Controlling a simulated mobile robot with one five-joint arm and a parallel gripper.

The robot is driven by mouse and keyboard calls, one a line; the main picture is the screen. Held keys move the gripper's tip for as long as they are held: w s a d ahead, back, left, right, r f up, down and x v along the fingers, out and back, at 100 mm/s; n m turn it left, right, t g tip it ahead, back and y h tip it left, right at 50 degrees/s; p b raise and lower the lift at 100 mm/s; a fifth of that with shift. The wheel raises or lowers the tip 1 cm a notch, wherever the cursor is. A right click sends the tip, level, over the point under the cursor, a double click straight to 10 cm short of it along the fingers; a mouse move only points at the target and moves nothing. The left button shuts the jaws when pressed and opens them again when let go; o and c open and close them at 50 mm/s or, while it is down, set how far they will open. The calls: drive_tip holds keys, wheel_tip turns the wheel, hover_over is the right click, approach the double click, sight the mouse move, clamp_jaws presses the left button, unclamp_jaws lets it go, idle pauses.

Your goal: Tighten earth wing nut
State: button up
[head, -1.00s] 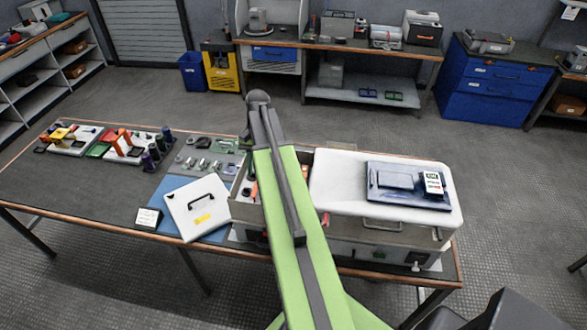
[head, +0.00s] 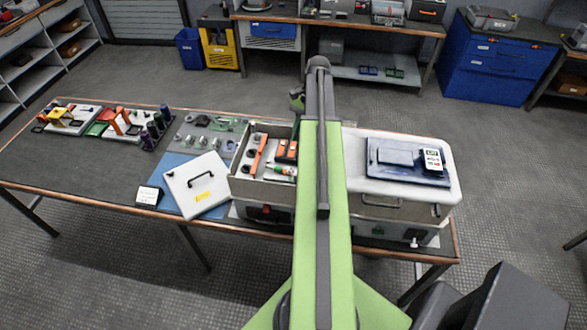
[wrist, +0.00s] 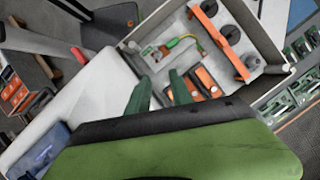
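The open grey box (head: 237,190) stands on the table left of my raised arm in the head view, and its rim also shows in the wrist view (wrist: 262,38). Inside it are an orange bar with round black parts (wrist: 216,32), orange blocks (wrist: 205,80) and a short green-yellow lead (wrist: 183,41). A small metal fitting (wrist: 158,52) sits at the lead's end; I cannot tell whether it is the earth wing nut. My gripper (wrist: 160,88) shows two dark green fingers apart with nothing between them, above the box's edge. In the head view my arm hides most of it.
A white lid with a black handle (head: 183,200) lies on a blue mat (head: 150,200) to the left. Small parts (head: 200,142) lie behind the lid. The table's front left is clear.

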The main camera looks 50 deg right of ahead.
sight(293, 169)
drive_tip(key=b+x, duration=0.8)
drive_tip(key=x, duration=0.3)
drive_tip(key=shift+d, duration=0.15)
drive_tip(key=shift+r, duration=0.1)
